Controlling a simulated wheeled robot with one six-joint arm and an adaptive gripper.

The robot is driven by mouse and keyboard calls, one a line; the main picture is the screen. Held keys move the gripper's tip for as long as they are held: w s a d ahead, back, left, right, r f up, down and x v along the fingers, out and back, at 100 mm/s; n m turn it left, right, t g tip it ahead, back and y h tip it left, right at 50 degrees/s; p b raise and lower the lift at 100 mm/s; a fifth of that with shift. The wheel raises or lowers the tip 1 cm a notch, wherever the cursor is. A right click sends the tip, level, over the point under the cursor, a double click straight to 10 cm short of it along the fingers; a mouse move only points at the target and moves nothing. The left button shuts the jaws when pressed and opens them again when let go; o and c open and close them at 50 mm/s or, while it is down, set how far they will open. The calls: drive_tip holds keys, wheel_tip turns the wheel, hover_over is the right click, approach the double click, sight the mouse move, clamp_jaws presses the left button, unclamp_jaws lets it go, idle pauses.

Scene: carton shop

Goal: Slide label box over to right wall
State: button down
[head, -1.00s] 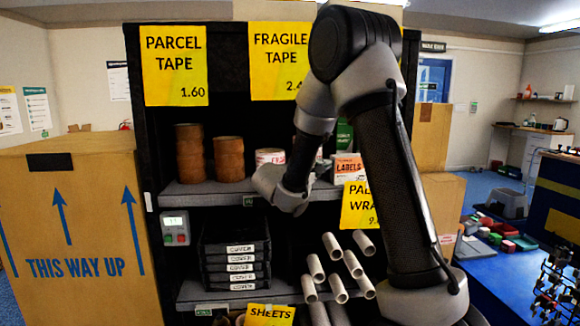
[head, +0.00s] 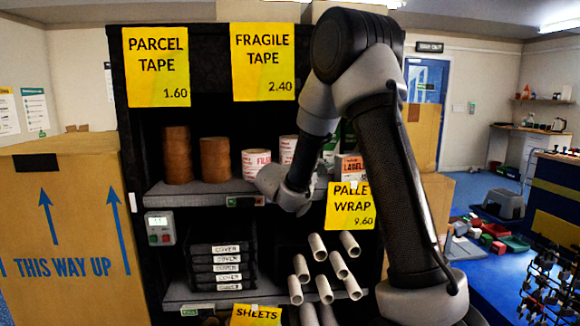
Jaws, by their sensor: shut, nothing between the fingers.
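The label box (head: 350,168), white and orange with "LABELS" print, stands on the upper shelf (head: 215,192) behind the "PALLET WRAP" sign. My upper arm covers its right end. My wrist hangs in front of this shelf, left of the box. My gripper is hidden behind the wrist, so I cannot see whether it touches the box. The rack's right wall is mostly hidden behind my arm.
Brown tape rolls (head: 176,155) and white fragile tape rolls (head: 256,163) stand left of the box. Green items (head: 348,136) show behind it. Below are black trays (head: 222,265) and pale tubes (head: 318,246). A large carton (head: 65,225) stands left.

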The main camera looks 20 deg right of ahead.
drive_tip(key=a, duration=0.4)
drive_tip(key=shift+w, duration=0.15)
drive_tip(key=v, duration=0.8)
drive_tip(key=shift+s+a, duration=0.2)
drive_tip(key=shift+s, duration=0.05)
